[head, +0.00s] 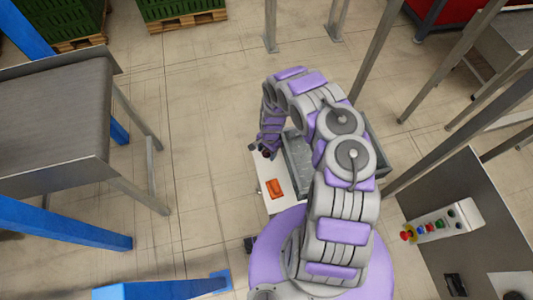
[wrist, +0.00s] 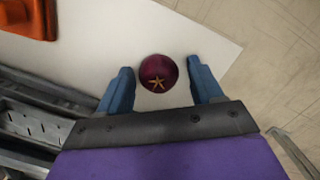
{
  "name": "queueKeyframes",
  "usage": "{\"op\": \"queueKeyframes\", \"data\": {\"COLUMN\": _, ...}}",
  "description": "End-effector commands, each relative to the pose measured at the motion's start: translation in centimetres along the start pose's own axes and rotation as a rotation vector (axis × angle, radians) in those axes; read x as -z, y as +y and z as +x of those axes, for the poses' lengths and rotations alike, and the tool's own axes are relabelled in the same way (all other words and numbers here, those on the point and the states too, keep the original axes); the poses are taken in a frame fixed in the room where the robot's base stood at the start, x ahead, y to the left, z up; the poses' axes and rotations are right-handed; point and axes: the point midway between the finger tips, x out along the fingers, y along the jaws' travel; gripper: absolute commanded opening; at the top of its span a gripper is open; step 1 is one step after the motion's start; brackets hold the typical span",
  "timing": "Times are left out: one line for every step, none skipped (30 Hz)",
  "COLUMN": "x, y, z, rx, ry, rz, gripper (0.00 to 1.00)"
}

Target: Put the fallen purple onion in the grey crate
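The purple onion (wrist: 158,73), dark and round with a pale star-shaped mark, appears over a white surface (wrist: 185,35) in the wrist view. My gripper (wrist: 160,78) is open, with one blue finger on each side of the onion and a visible gap at both sides. I cannot tell whether the onion touches the white surface. In the head view my gripper (head: 262,151) is low over the far left end of the white surface, small and partly hidden by my wrist. The grey crate (head: 298,160) stands to the right of it, partly covered by my arm. Its edge also shows at lower left in the wrist view (wrist: 30,118).
An orange object (head: 275,188) lies on the white surface near the crate. A grey conveyor (head: 55,120) with blue legs stands at left, and metal posts and a button panel (head: 440,220) are at right. Green crates (head: 180,8) stand at the back. The middle floor is clear.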

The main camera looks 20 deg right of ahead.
Motion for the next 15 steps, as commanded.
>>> {"op": "queueKeyframes", "data": {"x": 0.0, "y": -0.01, "z": -0.01, "rx": 0.0, "ry": 0.0, "rz": 0.0, "gripper": 0.61}}
{"op": "queueKeyframes", "data": {"x": 0.0, "y": -0.01, "z": 0.0, "rx": 0.0, "ry": 0.0, "rz": 0.0, "gripper": 0.58}}
{"op": "queueKeyframes", "data": {"x": 0.0, "y": -0.01, "z": 0.0, "rx": 0.0, "ry": 0.0, "rz": 0.0, "gripper": 0.54}}
{"op": "queueKeyframes", "data": {"x": 0.0, "y": -0.01, "z": 0.0, "rx": 0.0, "ry": 0.0, "rz": 0.0, "gripper": 0.51}}
{"op": "queueKeyframes", "data": {"x": 0.0, "y": 0.0, "z": -0.01, "rx": 0.0, "ry": 0.0, "rz": 0.0, "gripper": 0.48}}
{"op": "queueKeyframes", "data": {"x": 0.0, "y": 0.0, "z": -0.01, "rx": 0.0, "ry": 0.0, "rz": 0.0, "gripper": 0.45}}
{"op": "queueKeyframes", "data": {"x": -0.01, "y": 0.0, "z": -0.01, "rx": 0.0, "ry": 0.0, "rz": 0.0, "gripper": 0.42}}
{"op": "queueKeyframes", "data": {"x": 0.0, "y": 0.0, "z": -0.01, "rx": 0.0, "ry": 0.0, "rz": 0.0, "gripper": 0.39}}
{"op": "queueKeyframes", "data": {"x": 0.0, "y": 0.0, "z": -0.01, "rx": 0.0, "ry": 0.0, "rz": 0.0, "gripper": 0.35}}
{"op": "queueKeyframes", "data": {"x": 0.0, "y": 0.0, "z": 0.0, "rx": 0.0, "ry": 0.0, "rz": 0.0, "gripper": 0.32}}
{"op": "queueKeyframes", "data": {"x": 0.0, "y": 0.0, "z": -0.01, "rx": 0.0, "ry": 0.0, "rz": 0.0, "gripper": 0.29}}
{"op": "queueKeyframes", "data": {"x": 0.0, "y": 0.0, "z": 0.0, "rx": 0.0, "ry": 0.0, "rz": 0.0, "gripper": 0.25}}
{"op": "queueKeyframes", "data": {"x": 0.0, "y": 0.0, "z": 0.0, "rx": 0.0, "ry": 0.0, "rz": 0.0, "gripper": 0.23}}
{"op": "queueKeyframes", "data": {"x": 0.0, "y": 0.0, "z": 0.0, "rx": 0.0, "ry": 0.0, "rz": 0.0, "gripper": 0.2}}
{"op": "queueKeyframes", "data": {"x": -0.01, "y": 0.0, "z": 0.0, "rx": 0.0, "ry": 0.0, "rz": 0.0, "gripper": 0.16}}
